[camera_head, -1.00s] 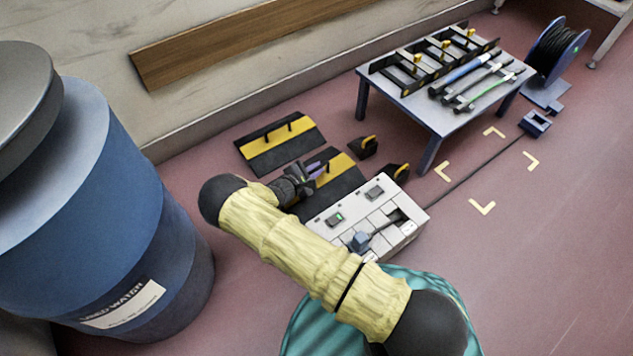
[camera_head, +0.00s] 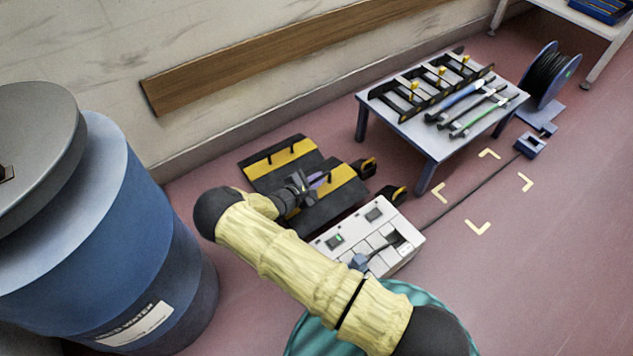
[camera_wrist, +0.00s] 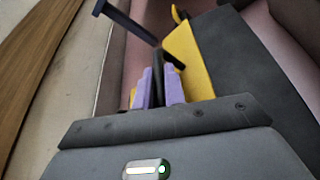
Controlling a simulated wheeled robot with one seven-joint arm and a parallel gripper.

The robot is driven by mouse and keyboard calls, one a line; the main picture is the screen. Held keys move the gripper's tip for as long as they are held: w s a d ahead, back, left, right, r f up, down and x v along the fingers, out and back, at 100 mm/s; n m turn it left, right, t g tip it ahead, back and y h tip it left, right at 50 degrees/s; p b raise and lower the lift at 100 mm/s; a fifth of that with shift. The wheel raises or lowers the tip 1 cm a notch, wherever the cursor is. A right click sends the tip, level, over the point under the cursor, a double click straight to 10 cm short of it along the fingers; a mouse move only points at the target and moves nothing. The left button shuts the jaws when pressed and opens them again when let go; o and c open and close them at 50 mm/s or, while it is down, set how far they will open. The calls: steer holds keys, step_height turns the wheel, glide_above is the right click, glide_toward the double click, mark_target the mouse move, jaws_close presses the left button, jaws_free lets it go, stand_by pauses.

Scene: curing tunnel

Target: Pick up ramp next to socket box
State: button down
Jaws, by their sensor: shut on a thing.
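The ramp (camera_head: 323,209) next to the socket box is a black plate with a yellow stripe and a handle. My gripper (camera_head: 314,182) is over it in the head view, shut on its handle. In the wrist view, the purple fingertips (camera_wrist: 158,90) close on the dark handle, with the ramp's yellow stripe (camera_wrist: 194,58) and black surface beyond. The ramp appears slightly raised, its far edge overlapping the other ramp in the picture. The socket box (camera_head: 340,240) is light grey with sockets and a plugged cable, just in front of the ramp. My arm hides part of it.
A second black-and-yellow ramp (camera_head: 267,159) lies behind. Two small black-and-yellow pieces (camera_head: 364,166) sit to the right. A low table (camera_head: 425,130) holds a rack and tools. A blue barrel (camera_head: 110,230) stands left. Floor at the right is mostly free, crossed by a cable.

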step_height(320, 180, up, 4)
steer(key=shift+f+p, duration=0.25)
steer(key=shift+p, duration=0.5)
